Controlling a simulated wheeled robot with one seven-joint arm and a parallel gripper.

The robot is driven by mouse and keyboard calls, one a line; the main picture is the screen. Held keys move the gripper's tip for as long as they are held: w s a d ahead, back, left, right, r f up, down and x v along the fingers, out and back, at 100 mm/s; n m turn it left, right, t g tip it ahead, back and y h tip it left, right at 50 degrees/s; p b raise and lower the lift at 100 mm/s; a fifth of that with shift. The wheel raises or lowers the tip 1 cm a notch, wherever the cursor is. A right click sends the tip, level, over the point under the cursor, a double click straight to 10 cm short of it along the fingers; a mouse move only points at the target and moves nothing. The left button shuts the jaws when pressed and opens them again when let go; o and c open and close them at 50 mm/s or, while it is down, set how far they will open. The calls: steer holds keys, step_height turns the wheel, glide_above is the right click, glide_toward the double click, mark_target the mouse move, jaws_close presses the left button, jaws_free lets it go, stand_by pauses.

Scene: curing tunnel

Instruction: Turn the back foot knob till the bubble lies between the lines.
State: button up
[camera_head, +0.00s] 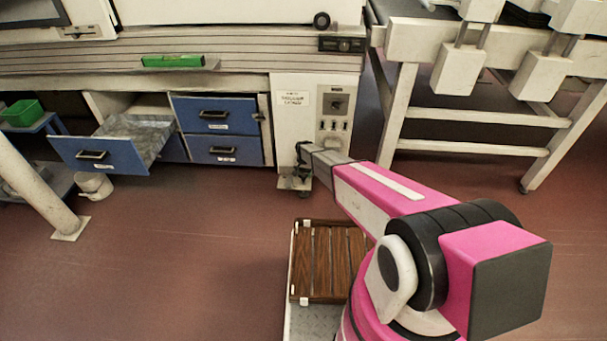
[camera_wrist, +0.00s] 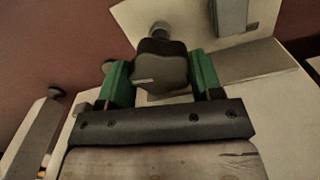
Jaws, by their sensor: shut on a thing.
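The back foot knob (camera_wrist: 158,66) is a dark, lobed knob with a pale line mark on it, in the wrist view. My gripper (camera_wrist: 161,80) is shut on it, one green-sided finger at each side. In the head view my gripper (camera_head: 304,160) is low at the foot of the pale control cabinet, and the knob is mostly hidden there. A green spirit level (camera_head: 172,61) lies on the ledge at upper left in the head view. Its bubble and lines are too small to make out.
The pale control cabinet (camera_head: 312,112) stands just behind my gripper. A blue drawer (camera_head: 100,154) hangs open at left, near a white bucket (camera_head: 95,185). A white-legged frame (camera_head: 462,116) stands at right. The red floor in front is largely clear.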

mark_target(303, 173)
steer(key=n, duration=0.4)
steer(key=shift+n, duration=1.9)
steer(key=o, duration=0.9)
step_height(303, 173, up, 11)
steer(key=shift+f, duration=0.1)
